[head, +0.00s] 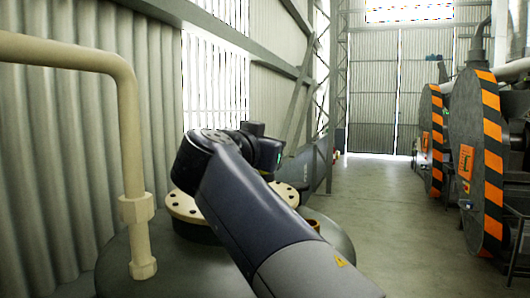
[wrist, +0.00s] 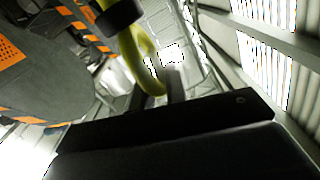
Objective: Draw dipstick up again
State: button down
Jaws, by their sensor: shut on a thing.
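In the wrist view, a yellow curved bar, apparently the dipstick's handle (wrist: 139,62), bends round in front of my gripper (wrist: 168,86). A black collar (wrist: 118,15) sits on the yellow part near the top edge. My gripper is shut on the yellow bend, beside a grey finger. The rest of the dipstick is out of the picture. In the head view my arm crosses the middle and hides the gripper and dipstick. The rounded grey tank (head: 180,262) lies below the arm, with a small brass-coloured neck (head: 314,222) at its right.
A cream pipe (head: 130,130) rises from the tank at the left. A cream bolted flange (head: 183,207) sits on the tank beside my arm. Large round machines with orange-black stripes (head: 490,165) stand at the right. The floor aisle (head: 385,195) is clear.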

jog(key=shift+r, duration=0.1)
jog(key=c, duration=1.5)
grip_release()
jog(key=shift+o, duration=0.2)
jog(key=shift+s+a, duration=0.1)
jog(key=b+v, duration=0.3)
jog(key=v, duration=0.7)
jog(key=shift+s, duration=0.3)
jog(key=shift+w, duration=0.1)
jog(key=x, duration=0.3)
jog(key=p+x, duration=0.1)
jog(key=x, duration=0.3)
jog(key=f+p+x, duration=0.1)
jog(key=x, duration=0.2)
jog(key=shift+w, duration=0.4)
jog(key=shift+s+f, duration=0.1)
jog(key=shift+f, duration=0.15)
